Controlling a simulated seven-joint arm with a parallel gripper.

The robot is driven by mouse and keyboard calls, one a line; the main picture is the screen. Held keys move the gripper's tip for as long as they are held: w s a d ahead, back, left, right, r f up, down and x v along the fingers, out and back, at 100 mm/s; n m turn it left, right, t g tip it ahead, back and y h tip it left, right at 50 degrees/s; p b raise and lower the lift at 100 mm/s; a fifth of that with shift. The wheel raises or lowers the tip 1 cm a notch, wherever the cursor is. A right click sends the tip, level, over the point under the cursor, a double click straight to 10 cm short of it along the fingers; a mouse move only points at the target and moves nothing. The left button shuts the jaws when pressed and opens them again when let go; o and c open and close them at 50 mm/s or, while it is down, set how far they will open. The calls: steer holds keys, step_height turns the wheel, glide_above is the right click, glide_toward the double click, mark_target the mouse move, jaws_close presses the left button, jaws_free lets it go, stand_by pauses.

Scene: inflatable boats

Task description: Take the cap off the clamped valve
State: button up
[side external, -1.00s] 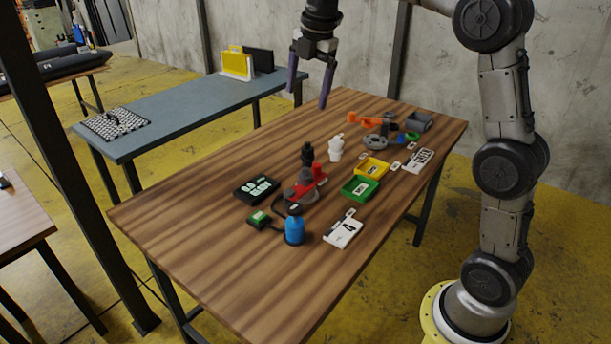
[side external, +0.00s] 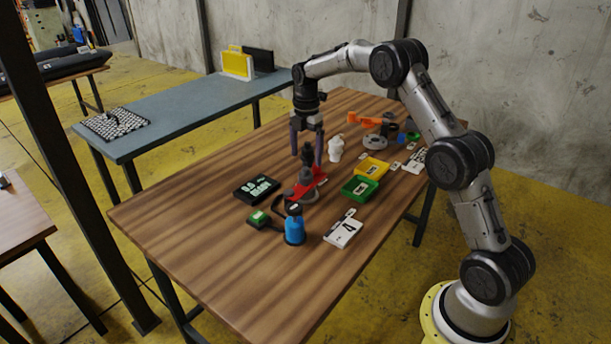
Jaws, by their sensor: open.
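The clamped valve (side external: 306,176) stands in a red clamp (side external: 319,182) near the middle of the wooden table. Its upper part is dark, and I cannot clearly tell the cap from the valve body at this size. My gripper (side external: 307,160) points straight down over the valve. Its two purple-grey fingers are open, one on each side of the dark top. I cannot tell whether they touch it.
A white bottle-like part (side external: 335,150) stands just right of my gripper. A blue bottle (side external: 294,228), a black display box (side external: 257,188), a green tray (side external: 359,188) and a yellow tray (side external: 373,167) lie around the clamp. The table's near left (side external: 190,225) is clear.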

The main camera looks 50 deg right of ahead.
mark_target(305, 168)
steer(key=shift+w+f, duration=0.1)
steer(key=shift+f, duration=3.05)
steer(key=c, duration=1.4)
